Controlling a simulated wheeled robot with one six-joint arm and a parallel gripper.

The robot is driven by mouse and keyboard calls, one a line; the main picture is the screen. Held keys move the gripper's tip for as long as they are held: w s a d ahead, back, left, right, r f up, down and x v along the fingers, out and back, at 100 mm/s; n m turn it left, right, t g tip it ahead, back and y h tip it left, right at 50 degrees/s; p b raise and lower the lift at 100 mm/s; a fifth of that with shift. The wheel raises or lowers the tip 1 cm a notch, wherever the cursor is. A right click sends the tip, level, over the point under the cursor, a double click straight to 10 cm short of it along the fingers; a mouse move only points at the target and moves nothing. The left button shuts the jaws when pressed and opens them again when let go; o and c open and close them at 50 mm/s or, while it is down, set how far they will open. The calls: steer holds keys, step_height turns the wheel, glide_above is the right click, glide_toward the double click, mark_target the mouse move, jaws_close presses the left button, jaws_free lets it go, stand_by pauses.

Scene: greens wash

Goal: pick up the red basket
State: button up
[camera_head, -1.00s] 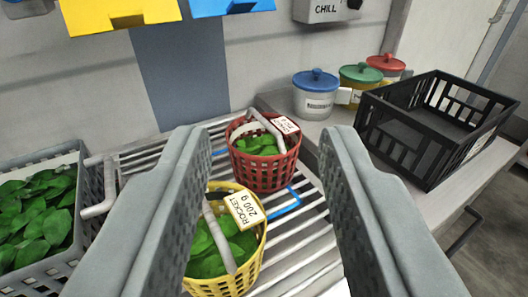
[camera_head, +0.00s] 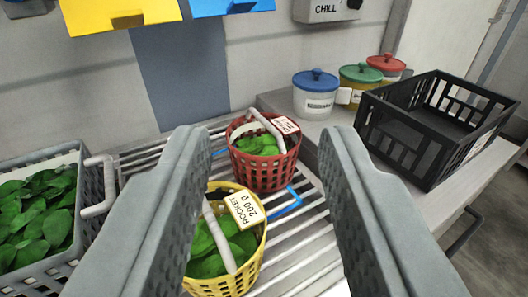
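The red basket (camera_head: 266,172) stands upright on a slatted metal rack, with green leaves inside, a pale handle and a white tag. My gripper (camera_head: 256,140) is open, its two grey fingers wide apart. The red basket shows between the fingers, farther off, and nothing is held. A yellow basket (camera_head: 226,284) of leaves, tagged "ROCKET 200 g", stands nearer, in front of the red one and to its lower left. It partly shows between the fingers, and the left finger covers some of its left side.
A grey crate (camera_head: 88,232) of leaves is at the left. A black empty crate (camera_head: 400,148) stands on the counter at the right. Lidded jars in blue (camera_head: 315,97), green (camera_head: 358,82) and red (camera_head: 388,68) stand behind. Bare rack slats (camera_head: 305,245) show right of the yellow basket.

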steer(key=shift+c, duration=0.3)
steer(key=shift+c, duration=1.3)
steer(key=n+g+y, duration=0.5)
steer(key=g, duration=0.9)
glide_toward(265, 120)
steer(key=x, duration=1.2)
steer(key=shift+w+a+f, duration=0.1)
steer(key=shift+f, duration=0.15)
jaws_close()
